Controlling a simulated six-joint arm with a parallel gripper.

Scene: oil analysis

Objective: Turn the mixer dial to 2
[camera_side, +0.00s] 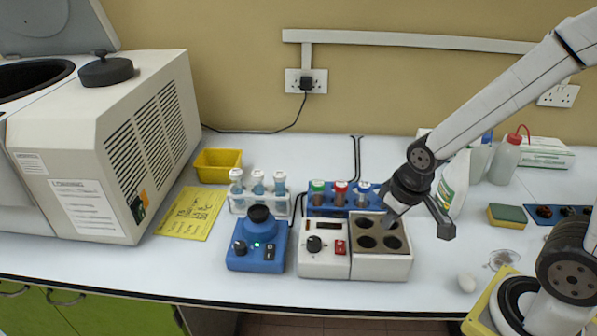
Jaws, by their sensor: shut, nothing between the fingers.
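The mixer (270,237) is a small blue box with a black round cup on top, standing on the white bench left of centre. Its dark dial (240,247) is on the front left, beside a small green light and a dark switch. The dial's setting is too small to read. My gripper (389,219) is shut and empty. It points down over the back of the block heater (381,268), to the right of the mixer and well apart from the dial. My wrist hides part of the bench behind it.
The block heater has its own black dial (314,244) and red switch. Racks of tubes (258,204) stand behind the mixer. A large centrifuge (110,150) fills the left. A yellow sheet (190,213) lies between. A wash bottle (454,185) stands right of my wrist.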

